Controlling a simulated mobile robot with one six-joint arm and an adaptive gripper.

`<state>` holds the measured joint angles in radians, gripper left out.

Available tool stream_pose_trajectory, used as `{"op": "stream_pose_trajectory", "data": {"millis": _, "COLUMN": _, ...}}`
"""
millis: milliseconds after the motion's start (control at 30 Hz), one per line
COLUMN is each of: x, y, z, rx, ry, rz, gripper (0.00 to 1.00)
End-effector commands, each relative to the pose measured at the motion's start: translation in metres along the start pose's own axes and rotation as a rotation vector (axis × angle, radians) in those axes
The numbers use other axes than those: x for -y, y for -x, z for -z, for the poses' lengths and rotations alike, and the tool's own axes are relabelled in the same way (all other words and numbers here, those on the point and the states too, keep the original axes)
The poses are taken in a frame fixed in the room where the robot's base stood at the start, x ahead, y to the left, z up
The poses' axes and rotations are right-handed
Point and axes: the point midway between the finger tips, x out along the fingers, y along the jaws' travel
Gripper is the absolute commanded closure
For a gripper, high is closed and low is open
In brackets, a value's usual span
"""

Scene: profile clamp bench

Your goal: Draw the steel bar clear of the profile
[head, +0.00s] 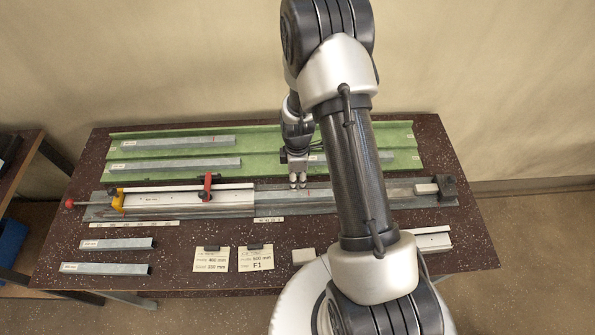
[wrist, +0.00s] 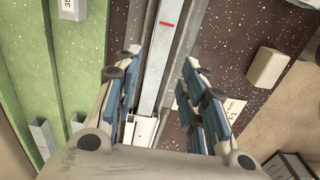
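The white profile (head: 160,201) lies along the grey bench fixture, left of my gripper; its open end (wrist: 143,130) shows low in the wrist view. The grey steel bar (head: 280,201) runs right from the profile's end, in line with it. In the wrist view the bar (wrist: 153,75) passes up between my fingers and carries a red mark (wrist: 167,23). My gripper (head: 298,186) is open above the bar, one finger to each side, with visible gaps. How far the bar reaches inside the profile is hidden. My arm hides part of the fixture.
A red clamp (head: 207,187) and a yellow stop (head: 118,199) stand at the profile. A dark end block (head: 447,187) is at the right. Behind is a green rack (head: 265,149) holding steel channels. In front lie two cards (head: 211,260) and a pale block (head: 303,256).

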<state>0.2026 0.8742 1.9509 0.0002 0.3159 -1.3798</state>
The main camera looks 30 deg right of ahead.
Motion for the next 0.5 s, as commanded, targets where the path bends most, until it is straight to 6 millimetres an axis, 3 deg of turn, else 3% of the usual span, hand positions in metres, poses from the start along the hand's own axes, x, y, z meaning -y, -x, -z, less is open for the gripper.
{"op": "stream_pose_trajectory", "data": {"millis": 500, "x": 0.001, "y": -0.036, "z": 0.0, "rx": -0.001, "ry": -0.002, "rz": 0.001, "gripper": 0.62}}
